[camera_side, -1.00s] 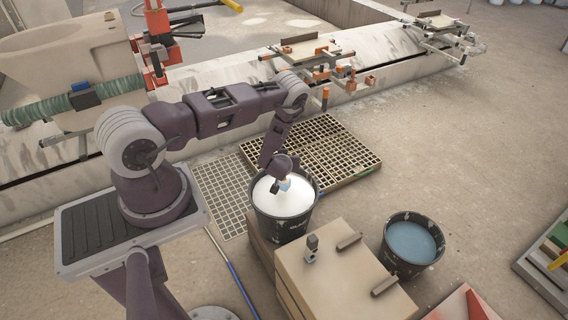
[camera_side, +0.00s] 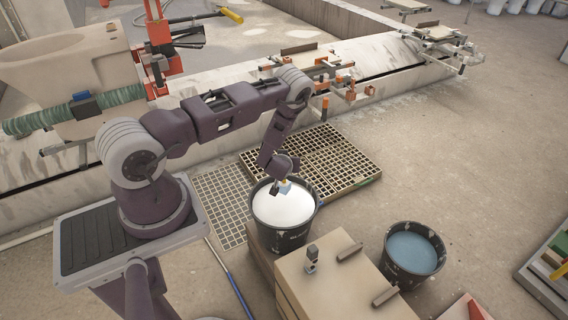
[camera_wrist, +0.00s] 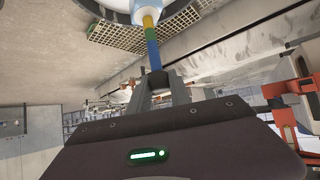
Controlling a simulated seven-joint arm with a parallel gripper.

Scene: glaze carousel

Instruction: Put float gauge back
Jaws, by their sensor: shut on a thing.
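My gripper (camera_side: 280,188) is over the bucket of white glaze (camera_side: 297,240), pointing down close to the white surface. In the wrist view my gripper (camera_wrist: 160,92) has its fingers closed on the float gauge (camera_wrist: 152,42), a thin stem with blue, green and yellow bands and a pale float end at the top edge of the picture. In the side view only a small bluish part of the gauge shows beside the fingers. I cannot tell whether the float touches the glaze.
A box-like stand (camera_side: 330,265) with small dark blocks is in front of the bucket. A second bucket with blue liquid (camera_side: 413,252) stands to the right. A floor grate (camera_side: 325,160) lies behind. The long rail (camera_side: 230,85) with orange fixtures runs across the back.

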